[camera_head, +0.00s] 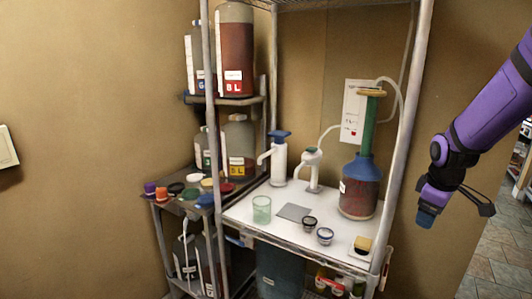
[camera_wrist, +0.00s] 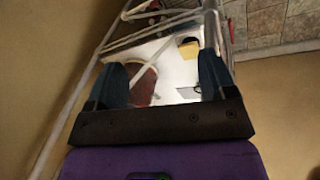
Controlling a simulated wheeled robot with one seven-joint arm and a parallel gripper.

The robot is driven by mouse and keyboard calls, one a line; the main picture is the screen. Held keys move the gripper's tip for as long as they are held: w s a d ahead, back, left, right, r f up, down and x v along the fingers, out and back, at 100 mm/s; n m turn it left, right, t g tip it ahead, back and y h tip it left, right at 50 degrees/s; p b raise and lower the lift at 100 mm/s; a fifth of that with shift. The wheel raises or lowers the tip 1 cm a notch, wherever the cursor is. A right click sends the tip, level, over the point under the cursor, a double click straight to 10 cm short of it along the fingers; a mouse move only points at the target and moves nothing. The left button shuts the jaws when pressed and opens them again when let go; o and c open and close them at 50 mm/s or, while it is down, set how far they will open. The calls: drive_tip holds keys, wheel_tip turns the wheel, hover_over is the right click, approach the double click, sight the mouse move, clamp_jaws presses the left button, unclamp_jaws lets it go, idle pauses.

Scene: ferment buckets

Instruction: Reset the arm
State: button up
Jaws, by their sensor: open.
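My purple arm comes in from the right in the head view, with my gripper (camera_head: 428,218) hanging at its lower end in front of the wall. My gripper is to the right of the shelf rack and apart from it. In the wrist view my gripper (camera_wrist: 165,80) shows two dark blue fingers spread wide with nothing held between them. The white shelf top (camera_wrist: 183,70) shows beyond the fingers, at a distance.
A metal rack (camera_head: 410,110) holds a white worktop (camera_head: 250,223) with a large red-brown bottle (camera_head: 358,190), a clear cup (camera_head: 262,209), two small jars and a yellow-topped block (camera_head: 363,243). Shelves at left hold bottles and colored caps. Free space lies around my gripper.

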drive_tip(key=s+a+r+m+t, duration=0.1)
drive_tip(key=s+a+r+m, duration=0.1)
drive_tip(key=s+r, duration=0.3)
drive_tip(key=s+a+r+m, duration=0.3)
drive_tip(key=s+a+r, duration=0.2)
drive_tip(key=s, duration=0.6)
drive_tip(key=s+a+r+m+t+y, duration=0.1)
drive_tip(key=s+a+r+m, duration=0.1)
drive_tip(key=s+r, duration=0.4)
drive_tip(key=shift+s+a+m+t, duration=0.35)
drive_tip(key=shift+s+a, duration=0.35)
drive_tip(key=shift+s, duration=0.35)
